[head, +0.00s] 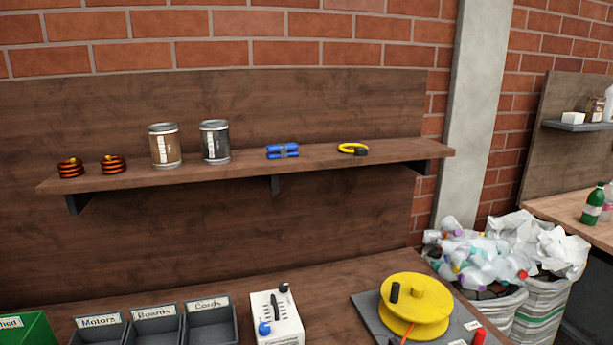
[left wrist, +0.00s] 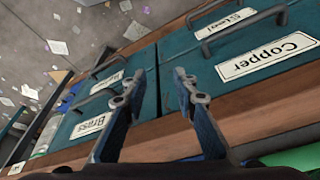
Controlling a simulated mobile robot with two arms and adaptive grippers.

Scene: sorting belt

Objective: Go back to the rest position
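My left gripper (left wrist: 158,82) shows in the left wrist view with its two fingers apart and nothing between them. Teal drawers or bins with dark handles lie beyond the fingers. One labelled Copper (left wrist: 268,58) is at the right, and one labelled Brass (left wrist: 91,124) is at the left. I cannot tell whether a finger touches them. Neither arm shows in the head view, and my right gripper is in no view.
A wall shelf (head: 350,156) holds copper coils, two cans, a blue bundle and a yellow ring. The bench below carries grey bins (head: 213,325), a white switch box (head: 277,318) and a yellow reel (head: 415,300). Full waste sacks (head: 545,300) stand at the right.

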